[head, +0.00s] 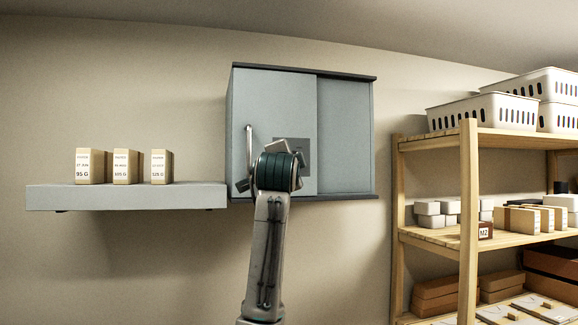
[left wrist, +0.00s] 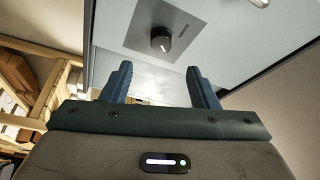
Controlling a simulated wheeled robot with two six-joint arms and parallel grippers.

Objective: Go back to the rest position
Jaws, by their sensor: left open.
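A robot arm of mine rises from the bottom of the head view, its wrist in front of the grey wall cabinet (head: 345,130). In the left wrist view my left gripper (left wrist: 158,85) is open, with two blue fingers apart and nothing between them. Beyond the fingers are the cabinet's pale door (left wrist: 235,45) and a grey plate (left wrist: 140,22) with a dark round knob (left wrist: 161,39). In the head view the wrist hides the fingers and part of the plate (head: 299,148). My right gripper is not in view.
A vertical handle (head: 249,150) is on the cabinet door, close left of my wrist. A wall shelf (head: 125,198) at left holds three small labelled boxes (head: 125,167). A wooden rack (head: 468,220) with white baskets (head: 483,112) and boxes stands at right. The wall below the shelf is clear.

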